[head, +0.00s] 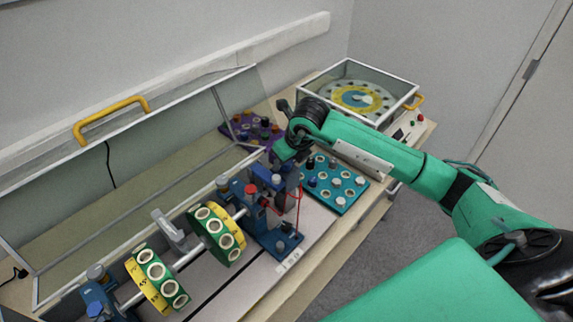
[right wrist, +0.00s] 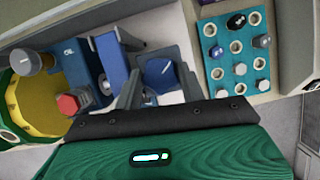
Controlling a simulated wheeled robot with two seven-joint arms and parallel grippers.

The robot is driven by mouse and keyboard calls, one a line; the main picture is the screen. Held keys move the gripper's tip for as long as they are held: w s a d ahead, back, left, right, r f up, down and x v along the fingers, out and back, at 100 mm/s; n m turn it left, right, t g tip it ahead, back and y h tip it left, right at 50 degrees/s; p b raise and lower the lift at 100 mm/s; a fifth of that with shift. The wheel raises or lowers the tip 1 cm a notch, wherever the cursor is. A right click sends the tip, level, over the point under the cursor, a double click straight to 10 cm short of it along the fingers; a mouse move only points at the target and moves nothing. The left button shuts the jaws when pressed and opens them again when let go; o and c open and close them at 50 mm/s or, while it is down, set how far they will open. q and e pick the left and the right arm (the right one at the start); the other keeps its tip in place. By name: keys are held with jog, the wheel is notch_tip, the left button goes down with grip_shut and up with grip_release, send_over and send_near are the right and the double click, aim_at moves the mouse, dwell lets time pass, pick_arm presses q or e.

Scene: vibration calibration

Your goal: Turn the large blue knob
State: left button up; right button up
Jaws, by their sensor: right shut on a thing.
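The large blue knob (right wrist: 160,73) shows in the right wrist view, between the two dark fingers of my right gripper (right wrist: 157,86). The gripper is shut on it. In the head view my right arm comes in from the right, and my right gripper (head: 284,165) points down at the blue stand (head: 272,227) on the calibration rig. The knob is hidden there by the gripper and wrist. My left gripper is not in view.
A shaft with green and yellow discs (head: 222,236) lies left of the stand. A red knob (right wrist: 68,104) is close by. A teal plate with several knobs (head: 335,187) is to the right. A raised clear cover (head: 130,150) stands behind, and a glass-sided case (head: 357,97) is at the back.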

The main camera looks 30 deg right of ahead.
jog(key=shift+m+h+b, duration=0.4)
jog(key=shift+m+b, duration=0.3)
jog(key=shift+m, duration=0.2)
jog(key=shift+r, duration=0.1)
jog(key=o, duration=1)
jog(key=shift+c, duration=0.2)
jog(key=b+v, duration=0.3)
jog(key=v, duration=1)
jog(key=shift+s+r+b, duration=0.2)
jog(key=shift+r+b, duration=0.1)
jog(key=shift+r, duration=0.05)
